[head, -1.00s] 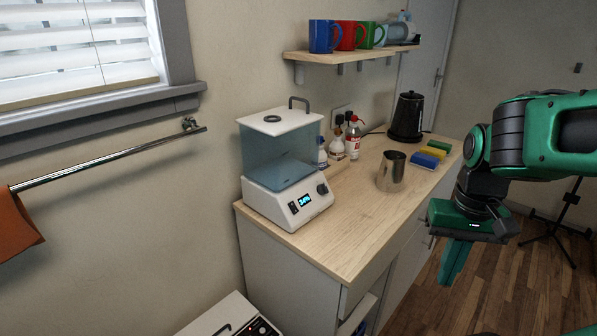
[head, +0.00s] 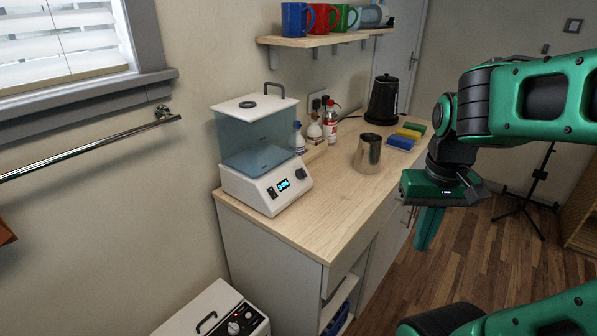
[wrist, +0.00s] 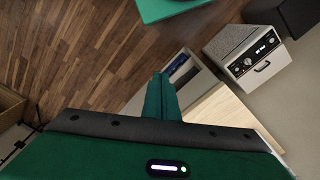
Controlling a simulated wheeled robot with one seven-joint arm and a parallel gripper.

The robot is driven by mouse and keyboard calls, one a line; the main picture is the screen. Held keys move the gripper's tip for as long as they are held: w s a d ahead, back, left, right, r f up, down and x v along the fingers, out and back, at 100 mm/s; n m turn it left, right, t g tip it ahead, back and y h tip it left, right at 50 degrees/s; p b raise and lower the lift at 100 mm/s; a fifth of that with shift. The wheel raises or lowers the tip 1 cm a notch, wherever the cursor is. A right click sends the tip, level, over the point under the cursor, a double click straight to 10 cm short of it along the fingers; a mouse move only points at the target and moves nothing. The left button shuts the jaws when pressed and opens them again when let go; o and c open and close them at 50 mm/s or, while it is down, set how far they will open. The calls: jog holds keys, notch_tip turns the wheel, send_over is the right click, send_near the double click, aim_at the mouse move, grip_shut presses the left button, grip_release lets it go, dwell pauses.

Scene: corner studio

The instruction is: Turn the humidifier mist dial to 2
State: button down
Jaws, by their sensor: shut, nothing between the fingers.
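The humidifier (head: 258,150) stands on the near left end of the wooden counter. It has a white base, a see-through blue tank and a white lid with a dark handle. On the base's sloped front are a small lit display (head: 283,185), a dark switch to its left and a dark round dial (head: 301,173) to its right. The dial's setting is too small to read. My gripper (head: 428,232) is shut and empty, pointing down in the air to the right of the counter, well apart from the humidifier. Its fingers (wrist: 159,98) also show in the wrist view.
A metal pitcher (head: 368,154), sponges (head: 402,142), bottles (head: 329,125) and a black kettle (head: 383,100) stand farther along the counter. A shelf (head: 325,38) with mugs hangs above. A white box with knobs (head: 222,312) stands low at front left. The counter's front stretch is bare.

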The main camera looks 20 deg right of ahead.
jog(key=w+a+r+n+t+h, duration=0.1)
jog(key=w+r+n, duration=0.15)
jog(key=w, duration=0.85)
jog(key=n+t+h, duration=0.1)
jog(key=n+t, duration=0.3)
jog(key=n, duration=0.4)
send_near(296, 173)
jog(key=s+a+r, duration=0.4)
jog(key=a, duration=0.1)
jog(key=x, duration=1)
jog(key=shift+d, duration=0.35)
jog(key=shift+w+d+f, duration=0.1)
jog(key=shift+w+d, duration=0.2)
jog(key=shift+d, duration=0.25)
jog(key=shift+w+d, duration=0.25)
jog(key=shift+d, duration=0.25)
jog(key=shift+w+d, duration=0.45)
jog(key=shift+d, duration=0.3)
jog(key=shift+a, duration=0.1)
